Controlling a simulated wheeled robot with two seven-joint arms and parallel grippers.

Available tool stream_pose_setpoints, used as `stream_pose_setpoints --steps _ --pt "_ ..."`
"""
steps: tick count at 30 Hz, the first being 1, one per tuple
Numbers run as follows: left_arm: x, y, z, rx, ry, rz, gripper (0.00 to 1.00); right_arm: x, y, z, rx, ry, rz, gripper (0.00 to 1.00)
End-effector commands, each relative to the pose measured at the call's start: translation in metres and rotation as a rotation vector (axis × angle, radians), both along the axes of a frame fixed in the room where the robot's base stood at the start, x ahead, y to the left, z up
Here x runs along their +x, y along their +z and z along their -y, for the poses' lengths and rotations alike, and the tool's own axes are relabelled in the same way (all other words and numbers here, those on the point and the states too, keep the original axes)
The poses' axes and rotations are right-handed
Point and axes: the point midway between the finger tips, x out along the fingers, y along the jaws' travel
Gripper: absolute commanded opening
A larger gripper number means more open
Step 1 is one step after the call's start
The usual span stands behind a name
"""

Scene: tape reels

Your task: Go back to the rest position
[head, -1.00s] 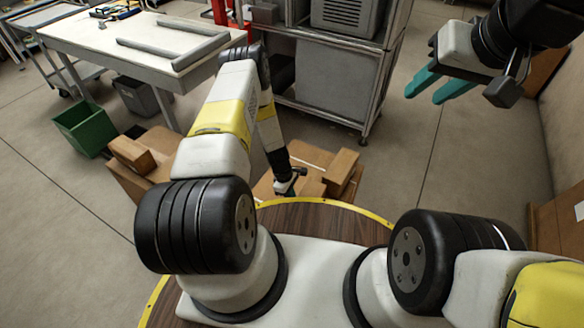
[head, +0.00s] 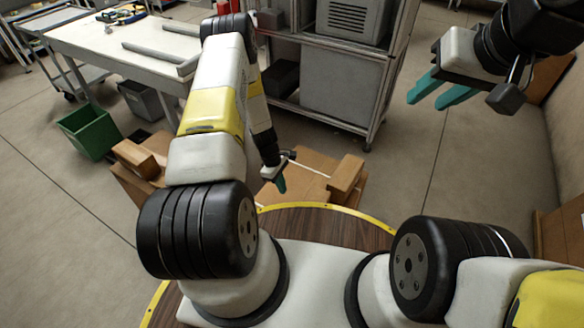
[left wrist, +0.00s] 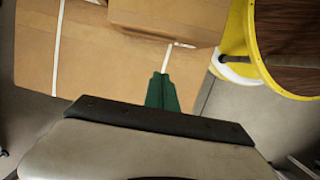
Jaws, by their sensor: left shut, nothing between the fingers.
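My left gripper (head: 281,184) hangs low in front of my round base, close to the cardboard boxes on the floor. Its teal fingers are together with nothing between them, and they also show in the left wrist view (left wrist: 162,92) over a cardboard box (left wrist: 120,55). My right gripper (head: 442,96) is raised at the upper right. Its two teal fingers are spread apart and empty. No tape reel can be made out in these views.
Cardboard boxes (head: 312,172) lie on the floor just beyond my base. A green bin (head: 90,133) and a white worktable (head: 85,38) stand at the left. A metal shelf rack (head: 345,90) stands behind. The floor at centre right is clear.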

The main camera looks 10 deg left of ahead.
Motion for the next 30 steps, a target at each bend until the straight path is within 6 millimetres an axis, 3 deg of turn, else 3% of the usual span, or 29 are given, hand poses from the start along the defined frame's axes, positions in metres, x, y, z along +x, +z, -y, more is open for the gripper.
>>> stream_pose_setpoints --steps 8,11,14,18,21,26,30 --pt "0.002 0.015 -0.003 -0.001 -0.003 0.003 0.0 0.0 0.0 0.0 0.0 0.0 0.0 0.36" --pt "0.011 0.035 -0.003 -0.002 -0.029 0.028 0.0 0.0 0.0 0.0 0.0 0.0 0.0 0.36" --pt "0.027 0.079 -0.003 -0.005 -0.089 0.078 0.0 0.0 0.0 0.0 0.0 0.0 0.0 0.36" --pt "0.044 0.163 0.0 -0.005 -0.213 0.172 0.0 0.0 0.0 0.0 0.0 0.0 0.0 0.36" --pt "0.047 0.223 0.004 0.0 -0.308 0.237 0.0 0.0 0.0 0.0 0.0 0.0 0.0 0.36" --pt "0.036 0.312 0.01 0.018 -0.461 0.34 0.0 0.0 0.0 0.0 0.0 0.0 0.0 0.36" --pt "0.014 0.383 0.016 0.044 -0.592 0.427 0.0 0.0 0.0 0.0 0.0 0.0 0.0 0.36"
